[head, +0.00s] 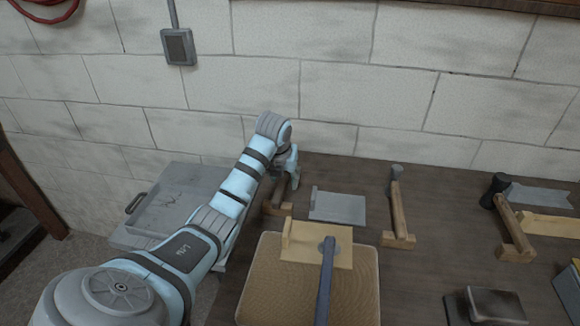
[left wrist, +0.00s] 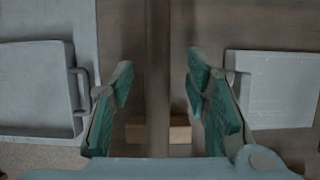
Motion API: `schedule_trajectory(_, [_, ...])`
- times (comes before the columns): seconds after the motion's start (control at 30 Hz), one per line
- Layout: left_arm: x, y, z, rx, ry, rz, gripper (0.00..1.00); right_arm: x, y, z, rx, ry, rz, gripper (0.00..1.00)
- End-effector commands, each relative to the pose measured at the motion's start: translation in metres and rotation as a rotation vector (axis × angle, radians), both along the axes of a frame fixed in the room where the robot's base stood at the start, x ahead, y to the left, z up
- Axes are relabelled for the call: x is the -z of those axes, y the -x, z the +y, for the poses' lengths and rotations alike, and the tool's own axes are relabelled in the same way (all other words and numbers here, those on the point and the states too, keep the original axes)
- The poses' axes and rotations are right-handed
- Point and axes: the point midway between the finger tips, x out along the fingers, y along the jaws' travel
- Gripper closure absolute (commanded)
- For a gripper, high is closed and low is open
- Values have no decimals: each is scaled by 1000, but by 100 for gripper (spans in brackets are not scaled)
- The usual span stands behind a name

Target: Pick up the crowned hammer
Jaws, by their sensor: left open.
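My left gripper (head: 288,178) is open over the leftmost hammer, whose wooden handle (head: 279,193) rests on a small wooden block (head: 276,209). In the left wrist view the handle (left wrist: 157,95) runs between the two green fingers, apart from both; its head is hidden. A second hammer (head: 398,208) with a grey head stands to the right on a block. A third hammer (head: 510,220) with a black head is at the far right. I cannot tell from their heads which hammer is crowned. My right gripper is not in view.
A grey tray (head: 146,222) with a handle lies left of the gripper, and a grey plate (head: 338,208) lies right. A tan mat (head: 262,290) with a wooden piece and dark bar is in front. A dark box (head: 487,306) stands front right. A block wall closes the back.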

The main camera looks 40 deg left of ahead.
Motion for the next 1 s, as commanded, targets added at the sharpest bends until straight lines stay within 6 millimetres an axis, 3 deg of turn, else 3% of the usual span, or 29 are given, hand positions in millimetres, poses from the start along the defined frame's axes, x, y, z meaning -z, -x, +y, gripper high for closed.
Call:
schedule_trajectory(0.13, [22, -7, 5, -1, 0, 2, 57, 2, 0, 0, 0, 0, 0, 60])
schedule_trajectory(0.33, [24, -8, 6, 0, -1, 0, 57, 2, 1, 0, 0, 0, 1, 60])
schedule_trajectory(0.6, [24, -8, 6, 0, -1, 0, 98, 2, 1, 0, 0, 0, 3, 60])
schedule_trajectory(0.63, [24, -8, 6, 0, -1, 0, 100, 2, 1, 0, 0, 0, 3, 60])
schedule_trajectory(1.0, [22, -8, 6, -1, -2, -2, 100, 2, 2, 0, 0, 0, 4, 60])
